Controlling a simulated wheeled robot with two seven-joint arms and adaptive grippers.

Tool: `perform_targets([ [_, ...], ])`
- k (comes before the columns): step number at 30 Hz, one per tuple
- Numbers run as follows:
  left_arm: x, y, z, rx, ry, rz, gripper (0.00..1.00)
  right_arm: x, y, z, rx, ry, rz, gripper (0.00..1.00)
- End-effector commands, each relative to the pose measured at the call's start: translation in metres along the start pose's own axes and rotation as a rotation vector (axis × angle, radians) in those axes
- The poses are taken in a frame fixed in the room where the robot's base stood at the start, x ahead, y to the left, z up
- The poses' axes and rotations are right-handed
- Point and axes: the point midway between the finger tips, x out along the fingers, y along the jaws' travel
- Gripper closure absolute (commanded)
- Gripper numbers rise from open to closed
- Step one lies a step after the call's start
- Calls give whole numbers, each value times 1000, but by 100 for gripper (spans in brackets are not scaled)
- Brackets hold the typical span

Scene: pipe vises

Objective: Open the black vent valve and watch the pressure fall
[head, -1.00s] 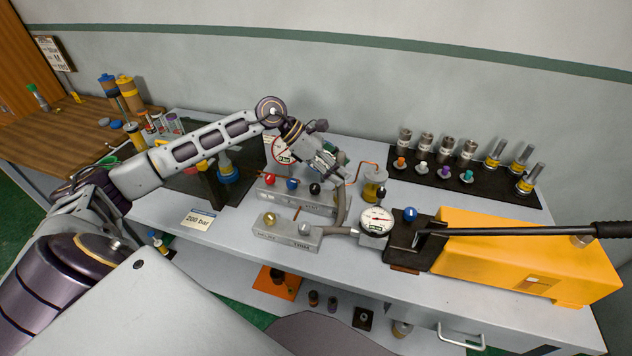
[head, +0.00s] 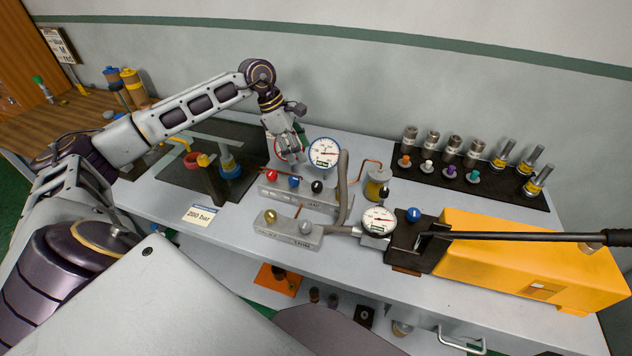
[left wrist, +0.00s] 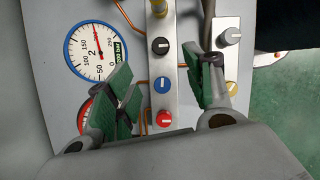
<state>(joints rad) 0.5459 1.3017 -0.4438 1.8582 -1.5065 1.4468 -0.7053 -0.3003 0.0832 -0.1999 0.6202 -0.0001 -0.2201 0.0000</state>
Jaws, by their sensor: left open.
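The black vent valve knob (head: 316,187) stands at the right end of the rear valve block (head: 300,199), beside a blue knob (head: 294,182) and a red knob (head: 271,175). In the left wrist view the black knob (left wrist: 160,46) lies farther out than the fingers, with nothing around it. My left gripper (head: 290,153) is open and empty, behind and above the red and blue knobs. Its green-padded fingers straddle the block's line in the wrist view. The blue-rimmed gauge (head: 324,153) is in clear view; a red-rimmed gauge (left wrist: 85,115) is partly hidden by a finger.
A front block (head: 288,235) carries a yellow and a grey knob. A grey hose (head: 342,190) rises right of the black knob. The yellow pump (head: 530,260) with its long black lever and small gauge (head: 378,220) fills the right. A "200 bar" card (head: 199,215) lies left.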

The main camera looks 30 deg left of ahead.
Motion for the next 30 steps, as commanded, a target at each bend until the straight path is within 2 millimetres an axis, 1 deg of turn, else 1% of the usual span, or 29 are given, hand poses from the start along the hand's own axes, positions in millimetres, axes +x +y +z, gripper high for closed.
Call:
perform_targets([
  [5,8,0,0,-1,0,-3,47,-2,-2,0,1,0,-2,100],
  [11,28,-1,1,0,-2,-4,47,-5,-5,-1,2,1,-5,100],
  [30,110,-1,1,-1,-1,-4,47,-19,-4,-2,2,1,-4,100],
])
